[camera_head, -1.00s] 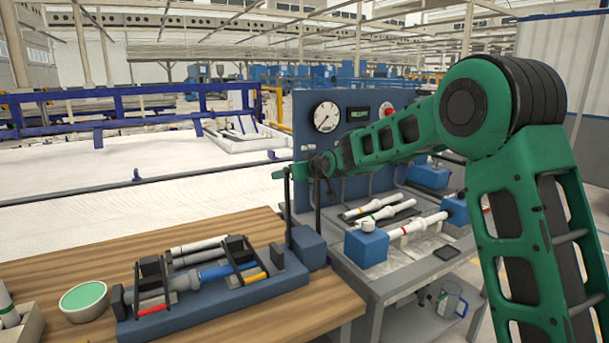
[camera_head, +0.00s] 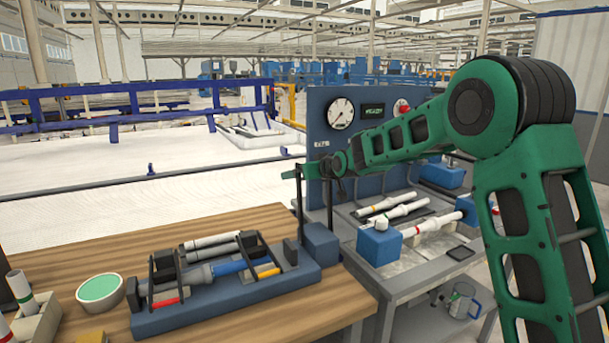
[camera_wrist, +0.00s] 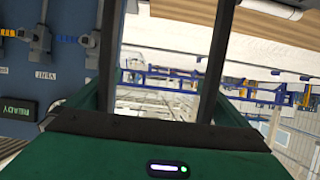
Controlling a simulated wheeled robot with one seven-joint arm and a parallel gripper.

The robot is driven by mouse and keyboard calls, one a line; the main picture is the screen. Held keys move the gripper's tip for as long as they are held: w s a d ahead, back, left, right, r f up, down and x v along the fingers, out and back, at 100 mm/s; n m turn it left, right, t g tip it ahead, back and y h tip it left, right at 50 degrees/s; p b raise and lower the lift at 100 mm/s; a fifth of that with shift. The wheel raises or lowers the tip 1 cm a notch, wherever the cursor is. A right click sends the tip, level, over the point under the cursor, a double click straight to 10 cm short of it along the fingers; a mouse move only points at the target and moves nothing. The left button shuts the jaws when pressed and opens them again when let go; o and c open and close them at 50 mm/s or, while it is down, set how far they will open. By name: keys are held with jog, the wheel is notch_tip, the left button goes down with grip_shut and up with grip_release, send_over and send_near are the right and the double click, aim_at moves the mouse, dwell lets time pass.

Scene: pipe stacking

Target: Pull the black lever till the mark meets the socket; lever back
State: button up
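My gripper (camera_head: 313,226) points down beside the blue block (camera_head: 321,243) at the right end of the blue fixture (camera_head: 215,310). Its two long black fingers stand wide apart in the wrist view (camera_wrist: 163,25), with nothing held between them. On the fixture lies a grey and blue pipe (camera_head: 230,267) between black upright frames (camera_head: 163,268). Its grey wider part looks like the socket (camera_head: 190,277); I cannot make out a mark. I cannot pick out the black lever for certain; dark upright parts stand near the fixture's right end.
The fixture is on a wooden table (camera_head: 340,310). A green-filled bowl (camera_head: 100,292) and a box of pipe pieces (camera_head: 38,322) are at left. A blue panel with a gauge (camera_head: 340,113) rises behind the gripper. A grey bench with white pipes (camera_head: 430,225) is at right.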

jog(key=v, duration=1)
jog(key=shift+s+d, duration=0.15)
jog(key=shift+s, duration=0.15)
